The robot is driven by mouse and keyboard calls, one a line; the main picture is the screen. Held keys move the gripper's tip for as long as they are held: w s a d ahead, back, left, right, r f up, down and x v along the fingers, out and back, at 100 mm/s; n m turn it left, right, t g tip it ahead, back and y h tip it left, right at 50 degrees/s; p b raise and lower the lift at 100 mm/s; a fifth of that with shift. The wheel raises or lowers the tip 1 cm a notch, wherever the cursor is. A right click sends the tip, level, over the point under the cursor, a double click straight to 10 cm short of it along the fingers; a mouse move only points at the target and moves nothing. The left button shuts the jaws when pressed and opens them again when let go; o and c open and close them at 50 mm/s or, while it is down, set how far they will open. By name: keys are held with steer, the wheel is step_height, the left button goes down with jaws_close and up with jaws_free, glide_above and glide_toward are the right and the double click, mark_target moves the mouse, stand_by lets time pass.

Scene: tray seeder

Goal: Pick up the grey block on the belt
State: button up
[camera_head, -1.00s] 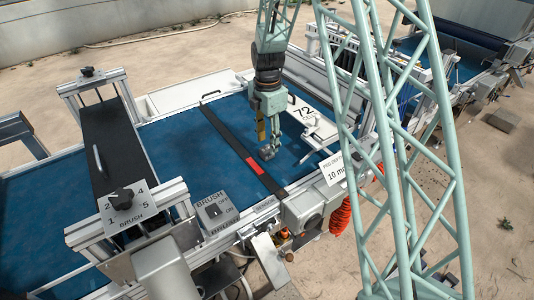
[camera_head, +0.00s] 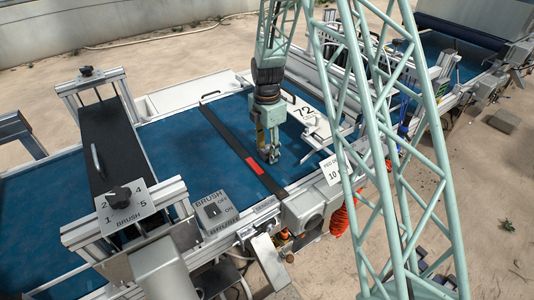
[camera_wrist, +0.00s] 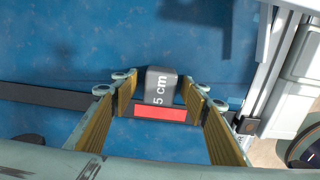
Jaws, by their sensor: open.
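The grey block (camera_wrist: 160,85), marked "5 cm", is on the blue belt (camera_wrist: 70,50) in the wrist view. It lies between and beyond the fingertips of my gripper (camera_wrist: 161,92), beside the red mark on a black strip. My gripper is open, with a finger on each side of the block and visible gaps to it. In the head view my gripper (camera_head: 269,154) points down over the belt, just right of the red mark. Height above the belt is hard to judge.
A black strip (camera_head: 226,133) with a red mark (camera_head: 253,165) crosses the belt. A white plate marked "72" (camera_head: 308,118) stands to the right. The brush unit (camera_head: 110,140) spans the belt at left. Bare belt lies between the brush unit and strip.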

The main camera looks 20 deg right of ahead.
mark_target(267, 149)
steer(key=c, duration=1)
steer(key=shift+r+p, duration=0.45)
steer(key=shift+r, duration=1.15)
steer(key=shift+s+r, duration=0.1)
steer(key=shift+r, duration=0.15)
steer(key=s, duration=0.5)
steer(key=s+r+p, duration=0.1)
steer(key=s, duration=0.9)
steer(key=shift+s+r, duration=0.15)
steer(key=shift+s, duration=0.25)
steer(key=shift+p, duration=0.3)
